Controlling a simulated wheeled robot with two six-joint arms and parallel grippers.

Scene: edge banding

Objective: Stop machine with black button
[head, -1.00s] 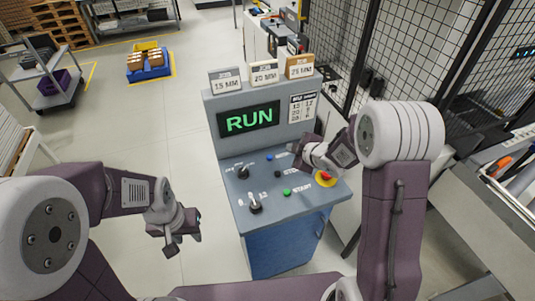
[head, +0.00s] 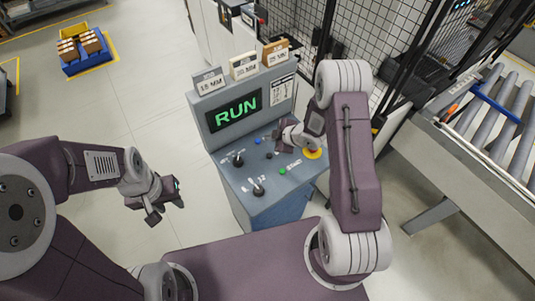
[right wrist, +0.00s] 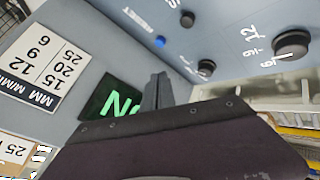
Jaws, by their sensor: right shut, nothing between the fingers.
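The black button (head: 269,156) sits on the sloped grey control panel (head: 225,172), between a blue button (head: 257,141) and a green button (head: 282,170). In the right wrist view the black button (right wrist: 187,18) is near the top edge, beyond the blue button (right wrist: 160,41). The screen (head: 236,112) reads RUN in green. My right gripper (head: 284,137) is over the panel's far right part, apart from the black button; its closed, empty fingers (right wrist: 157,90) show in the wrist view. My left gripper (head: 165,212) is open and empty, left of the machine.
A red button on a yellow base (head: 312,153) lies right of the black button, beside my right forearm. Two black knobs (head: 238,160) (head: 257,188) stand on the panel's left. Number plates (head: 243,66) top the console. A roller conveyor (head: 490,115) and mesh fence stand right.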

